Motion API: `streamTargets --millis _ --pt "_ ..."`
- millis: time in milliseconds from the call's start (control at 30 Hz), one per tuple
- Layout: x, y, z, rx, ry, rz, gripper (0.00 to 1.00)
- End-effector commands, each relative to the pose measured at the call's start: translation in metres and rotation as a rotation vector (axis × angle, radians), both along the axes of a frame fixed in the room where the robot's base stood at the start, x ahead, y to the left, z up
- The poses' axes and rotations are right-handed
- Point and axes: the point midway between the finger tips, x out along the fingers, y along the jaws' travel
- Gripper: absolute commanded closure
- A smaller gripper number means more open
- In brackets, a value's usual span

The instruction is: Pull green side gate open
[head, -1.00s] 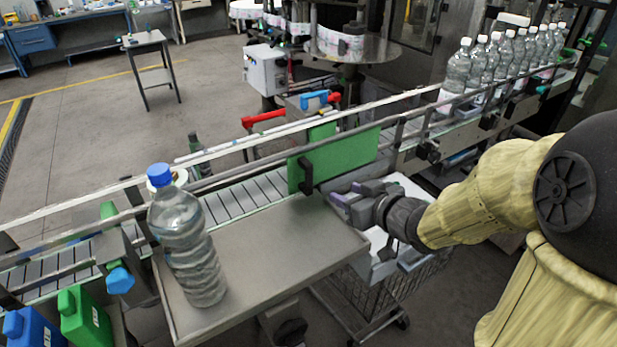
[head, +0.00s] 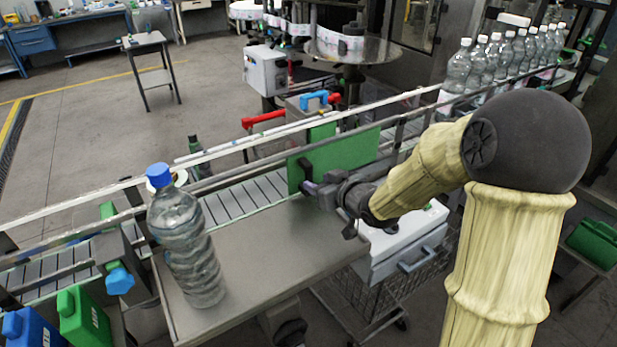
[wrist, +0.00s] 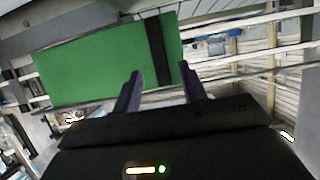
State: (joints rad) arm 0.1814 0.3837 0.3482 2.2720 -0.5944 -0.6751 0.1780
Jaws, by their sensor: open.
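The green side gate (head: 342,158) is a flat green panel standing along the near side of the conveyor. It bears a black vertical handle near its left end in the head view; the handle (wrist: 157,52) shows as a black bar in the wrist view. My gripper (head: 310,187) is at the gate's left end, close to the handle, which it partly hides. In the wrist view my gripper (wrist: 165,82) has its two purple fingers apart, one to each side of the handle's lower end in the picture. I cannot tell whether they touch it.
A large bottle with a blue cap (head: 187,245) stands on the grey metal table (head: 265,255) left of my gripper. Rails (head: 240,150) run along the conveyor. Several bottles (head: 500,60) stand at the far right. A wire cart (head: 385,290) with a white box is below my arm.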

Motion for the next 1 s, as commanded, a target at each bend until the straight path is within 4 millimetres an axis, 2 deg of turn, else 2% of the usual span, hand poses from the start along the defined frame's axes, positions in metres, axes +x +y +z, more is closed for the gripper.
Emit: streamTargets --millis 200,400,767,900,967,1000 --pt "0.026 0.019 -0.013 0.001 0.002 0.002 0.58" --pt "0.043 0.03 -0.021 0.001 0.001 0.001 0.58" --pt "0.047 0.032 -0.023 0.0 0.0 0.0 0.58" --pt "0.047 0.031 -0.023 0.0 0.0 0.0 0.86" --pt "0.047 0.032 -0.023 0.0 0.0 0.0 0.97" --pt "0.047 0.032 -0.023 0.0 0.0 0.0 1.0"
